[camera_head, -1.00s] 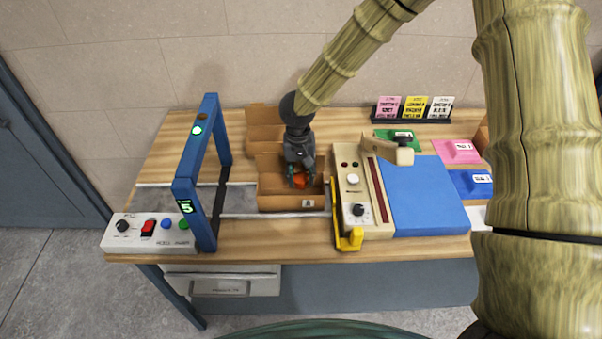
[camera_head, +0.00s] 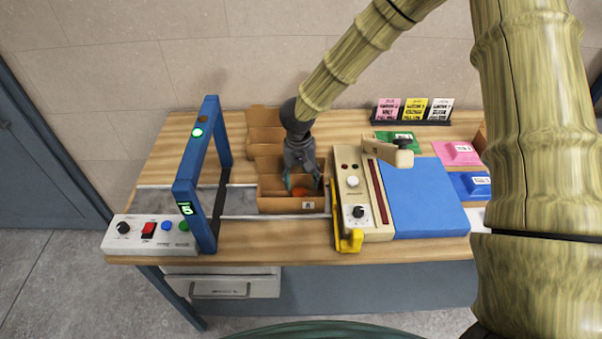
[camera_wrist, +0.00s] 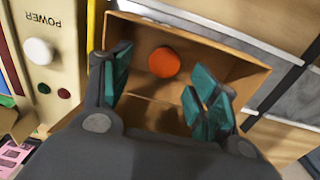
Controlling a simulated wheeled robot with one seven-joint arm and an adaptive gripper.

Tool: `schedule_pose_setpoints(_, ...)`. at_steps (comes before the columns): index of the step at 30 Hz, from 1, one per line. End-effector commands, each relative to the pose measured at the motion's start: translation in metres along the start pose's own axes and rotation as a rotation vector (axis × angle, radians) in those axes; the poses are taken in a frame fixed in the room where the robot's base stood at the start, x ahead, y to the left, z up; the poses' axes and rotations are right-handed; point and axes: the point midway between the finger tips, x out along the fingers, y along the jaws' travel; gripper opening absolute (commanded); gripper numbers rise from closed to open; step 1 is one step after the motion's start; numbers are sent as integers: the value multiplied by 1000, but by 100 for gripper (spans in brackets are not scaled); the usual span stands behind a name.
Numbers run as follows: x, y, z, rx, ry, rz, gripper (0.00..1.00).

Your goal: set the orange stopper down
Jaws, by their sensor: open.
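The orange stopper (camera_wrist: 164,62) lies inside an open cardboard box (camera_wrist: 225,57), near its middle. It also shows in the head view (camera_head: 301,192), low in the box (camera_head: 277,205). My gripper (camera_head: 303,184) is over the box with its fingers pointing down into it. In the wrist view my gripper (camera_wrist: 160,85) has its two teal-padded fingers wide apart, one on each side of the stopper, with clear gaps to it. The gripper is open and empty.
A press with a cream control panel (camera_head: 353,222) and blue plate (camera_head: 428,200) stands right of the box. A blue arch (camera_head: 186,195) spans the grey conveyor strip (camera_head: 240,201) at left. Another cardboard box (camera_head: 265,119) is behind. The wooden table front (camera_head: 270,238) is clear.

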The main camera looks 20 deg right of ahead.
Motion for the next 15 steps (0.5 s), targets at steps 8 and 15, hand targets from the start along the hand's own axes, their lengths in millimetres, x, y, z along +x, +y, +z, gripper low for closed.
schedule_pose_setpoints(8, -12, 0, 0, -1, 3, 1, 60)
schedule_pose_setpoints(15, -36, 0, -1, 2, 2, -3, 60)
